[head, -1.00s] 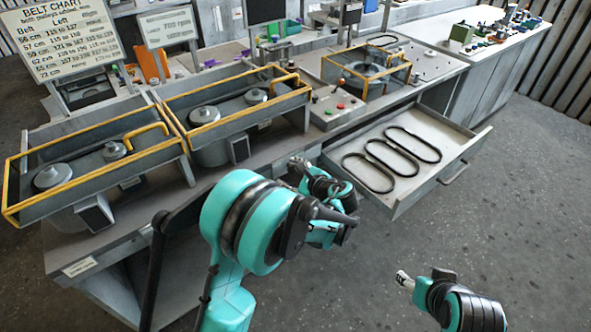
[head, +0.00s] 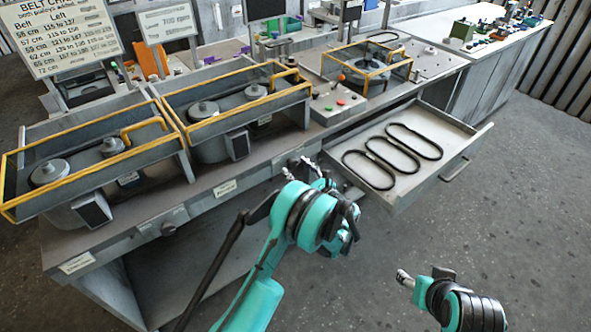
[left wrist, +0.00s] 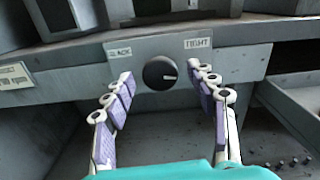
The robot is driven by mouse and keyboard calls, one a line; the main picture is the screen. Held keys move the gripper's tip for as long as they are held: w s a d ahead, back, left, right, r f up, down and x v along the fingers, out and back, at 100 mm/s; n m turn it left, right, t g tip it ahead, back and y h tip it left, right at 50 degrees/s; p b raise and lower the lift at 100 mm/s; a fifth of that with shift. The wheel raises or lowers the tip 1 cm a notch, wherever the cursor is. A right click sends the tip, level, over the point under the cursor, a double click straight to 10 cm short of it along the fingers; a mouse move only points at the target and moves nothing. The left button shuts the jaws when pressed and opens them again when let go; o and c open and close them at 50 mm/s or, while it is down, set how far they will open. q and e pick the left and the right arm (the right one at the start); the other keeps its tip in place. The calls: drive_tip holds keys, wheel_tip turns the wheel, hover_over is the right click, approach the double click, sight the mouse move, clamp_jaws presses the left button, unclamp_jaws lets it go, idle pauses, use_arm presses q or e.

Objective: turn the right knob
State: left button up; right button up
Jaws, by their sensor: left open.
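The right knob (left wrist: 160,73) is a round black dial on the grey bench front in the left wrist view. Its pale mark points right. A SLACK label (left wrist: 120,49) is at its upper left and a TIGHT label (left wrist: 198,43) at its upper right. My left gripper (left wrist: 163,84) is open, its purple-padded fingers on either side of the knob in the picture, with visible gaps; contact is not seen. In the head view the left gripper (head: 298,171) is at the bench front, and I cannot make out the knob clearly. My right gripper (head: 404,278) is at lower right, its jaws unclear.
Another knob (head: 168,229) is farther left on the bench front. An open drawer (head: 440,172) with several black belts sticks out to the right of my left gripper. Yellow-framed pulley housings (head: 240,100) stand on the bench above. The floor in front is clear.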

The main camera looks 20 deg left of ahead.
use_arm(q)
drive_tip(key=shift+w+a, duration=0.35)
drive_tip(key=shift+a, duration=0.1)
drive_tip(key=c, duration=1.2)
drive_tip(key=shift+o, duration=0.2)
drive_tip(key=shift+n, duration=0.3)
drive_tip(key=n, duration=0.4)
drive_tip(key=shift+n, duration=0.3)
drive_tip(key=n, duration=0.9)
drive_tip(key=shift+n, duration=0.4)
drive_tip(key=n, duration=0.4)
drive_tip(key=shift+s+n, duration=0.1)
drive_tip(key=shift+n, duration=0.2)
